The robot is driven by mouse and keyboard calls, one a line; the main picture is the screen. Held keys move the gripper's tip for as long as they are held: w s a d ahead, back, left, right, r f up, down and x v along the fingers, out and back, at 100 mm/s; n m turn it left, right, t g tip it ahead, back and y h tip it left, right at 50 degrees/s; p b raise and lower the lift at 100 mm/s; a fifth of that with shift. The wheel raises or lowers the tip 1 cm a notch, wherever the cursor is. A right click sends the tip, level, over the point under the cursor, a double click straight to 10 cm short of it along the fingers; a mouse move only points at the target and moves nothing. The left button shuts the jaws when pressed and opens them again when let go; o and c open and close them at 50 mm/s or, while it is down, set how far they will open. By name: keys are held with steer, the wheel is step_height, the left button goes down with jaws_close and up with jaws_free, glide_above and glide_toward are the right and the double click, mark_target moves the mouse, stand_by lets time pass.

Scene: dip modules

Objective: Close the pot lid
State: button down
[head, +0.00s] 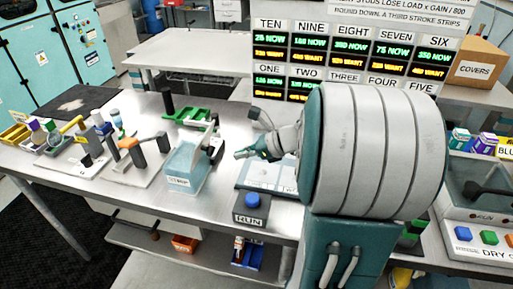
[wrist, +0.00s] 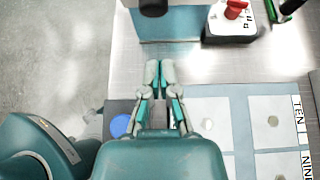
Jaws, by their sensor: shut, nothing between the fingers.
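The pot seems to be the pale blue box (head: 186,168) with a label on its front, standing on the steel table left of my gripper. A dark upright piece (head: 217,143) stands at its right side; I cannot tell if this is the lid or its handle, nor how far the lid is open. In the wrist view a teal-edged box (wrist: 175,25), probably the same pot, lies ahead of the fingertips with a gap of bare steel between. My gripper (head: 238,154) is shut and empty, also seen in the wrist view (wrist: 159,66), above the table, apart from the box.
A blue RUN button (head: 253,200) sits near the table's front edge. A pale panel with squares (head: 265,177) lies below my gripper.

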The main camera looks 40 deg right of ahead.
steer(key=shift+w+a+r, duration=0.2)
steer(key=shift+w+a, duration=0.6)
steer(key=shift+w, duration=0.1)
steer(key=shift+w+a+r, duration=0.15)
steer(key=shift+w+a, duration=0.6)
steer(key=shift+w, duration=0.15)
steer(key=shift+r, duration=0.15)
steer(key=shift+w+a+r+g+h, duration=0.1)
steer(key=shift+w+r+g+h, duration=0.05)
steer(key=shift+g+h, duration=0.15)
